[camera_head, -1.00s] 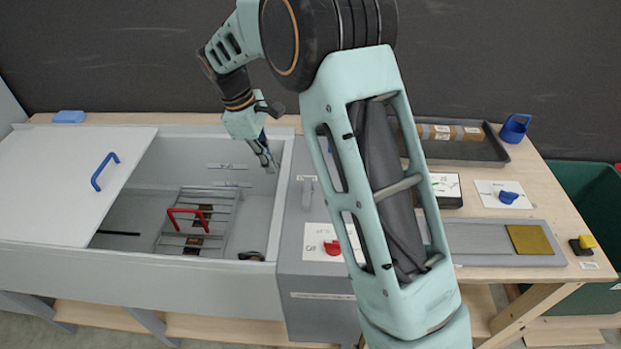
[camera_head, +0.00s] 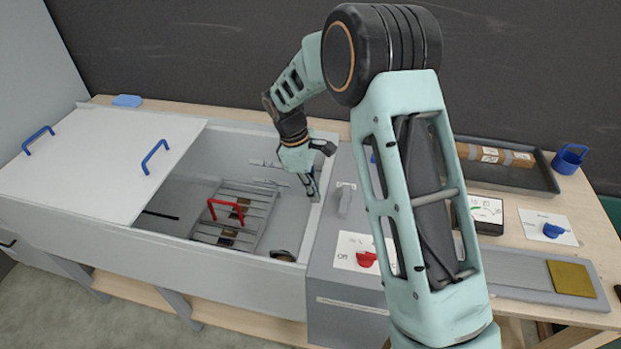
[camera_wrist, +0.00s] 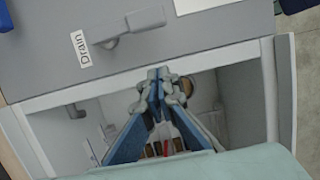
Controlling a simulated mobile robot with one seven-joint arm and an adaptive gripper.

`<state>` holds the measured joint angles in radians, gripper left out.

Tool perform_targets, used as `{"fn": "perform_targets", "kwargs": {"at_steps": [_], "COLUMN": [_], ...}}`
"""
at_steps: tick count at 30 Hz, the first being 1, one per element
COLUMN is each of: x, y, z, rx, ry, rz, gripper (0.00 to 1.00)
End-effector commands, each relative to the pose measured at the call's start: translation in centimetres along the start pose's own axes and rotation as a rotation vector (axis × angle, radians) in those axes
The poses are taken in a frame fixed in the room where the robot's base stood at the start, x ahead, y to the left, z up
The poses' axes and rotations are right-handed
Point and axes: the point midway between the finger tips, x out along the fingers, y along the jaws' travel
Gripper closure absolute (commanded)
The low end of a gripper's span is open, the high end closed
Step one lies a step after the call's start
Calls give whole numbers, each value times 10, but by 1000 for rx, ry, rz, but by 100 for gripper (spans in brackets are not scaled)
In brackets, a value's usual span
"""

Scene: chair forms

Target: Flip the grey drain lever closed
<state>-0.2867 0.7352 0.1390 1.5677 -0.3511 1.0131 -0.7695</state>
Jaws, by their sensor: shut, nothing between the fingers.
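The grey drain lever (camera_wrist: 133,28) sits on the grey cabinet top beside a white label reading "Drain" in the wrist view. In the head view the lever (camera_head: 346,198) stands just right of the open basin. My gripper (camera_head: 313,197) points down at the basin's right wall, left of the lever and apart from it. In the wrist view my gripper (camera_wrist: 159,78) has its fingertips together with nothing between them, near the basin rim below the lever.
The basin (camera_head: 222,165) is partly covered by a white lid (camera_head: 105,170) with blue handles. A rack with a red handle (camera_head: 226,207) lies inside. A red knob (camera_head: 366,259) sits on the cabinet in front of the lever. My arm hides part of the cabinet top.

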Motion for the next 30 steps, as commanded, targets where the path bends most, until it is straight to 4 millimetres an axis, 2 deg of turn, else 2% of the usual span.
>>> {"fn": "perform_targets", "kwargs": {"at_steps": [3,6,12,30], "x": [24,25,31,33], "y": [-1,0,0,-1], "z": [1,18,36,40], "rx": [0,4,1,-19], "ry": [-1,0,0,1], "rz": [-3,-1,0,6], "gripper": [100,100,100,100]}}
